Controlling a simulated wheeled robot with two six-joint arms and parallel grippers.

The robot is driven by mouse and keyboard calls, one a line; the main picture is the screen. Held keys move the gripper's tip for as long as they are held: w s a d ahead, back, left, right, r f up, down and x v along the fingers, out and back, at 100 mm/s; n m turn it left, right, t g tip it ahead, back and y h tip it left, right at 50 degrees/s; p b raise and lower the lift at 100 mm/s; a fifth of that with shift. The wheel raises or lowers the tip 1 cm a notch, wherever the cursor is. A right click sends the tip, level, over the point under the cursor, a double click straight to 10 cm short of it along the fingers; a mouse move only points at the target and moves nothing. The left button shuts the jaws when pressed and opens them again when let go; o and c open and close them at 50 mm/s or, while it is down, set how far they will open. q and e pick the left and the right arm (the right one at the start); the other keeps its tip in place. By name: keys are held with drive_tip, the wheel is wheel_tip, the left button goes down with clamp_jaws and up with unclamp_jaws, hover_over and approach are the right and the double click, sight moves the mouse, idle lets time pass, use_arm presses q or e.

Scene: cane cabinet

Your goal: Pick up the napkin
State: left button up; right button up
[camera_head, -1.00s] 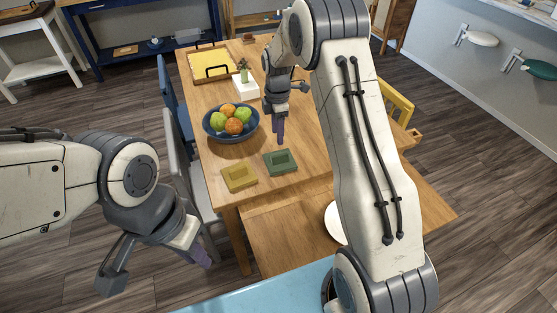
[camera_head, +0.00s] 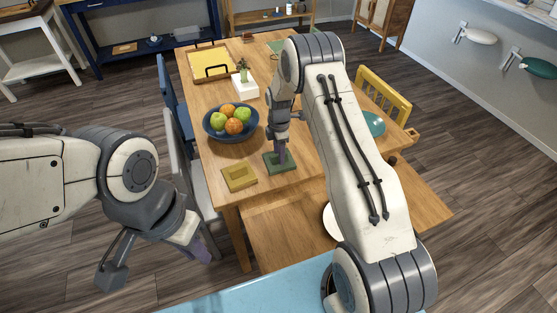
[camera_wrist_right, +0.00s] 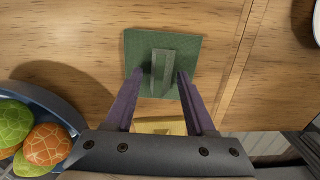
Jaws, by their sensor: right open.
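A green square napkin (camera_head: 274,167) with a raised middle fold lies on the wooden table. In the right wrist view the napkin (camera_wrist_right: 190,47) shows as a flat square with an upright fold. A similar yellow napkin (camera_head: 240,177) lies to its left. My right gripper (camera_head: 282,158) is directly over the green napkin, pointing down. In the right wrist view the open purple fingers (camera_wrist_right: 159,73) stand on either side of the fold. I cannot tell whether they touch it. My left gripper (camera_head: 198,252) hangs at the lower left, away from the table; its opening is unclear.
A blue bowl of fruit (camera_head: 209,130) stands behind and left of the napkins. A yellow chair (camera_head: 384,92) is at the right. My right arm hides part of the table.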

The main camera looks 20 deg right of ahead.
clamp_jaws()
drive_tip(key=shift+r, duration=0.2)
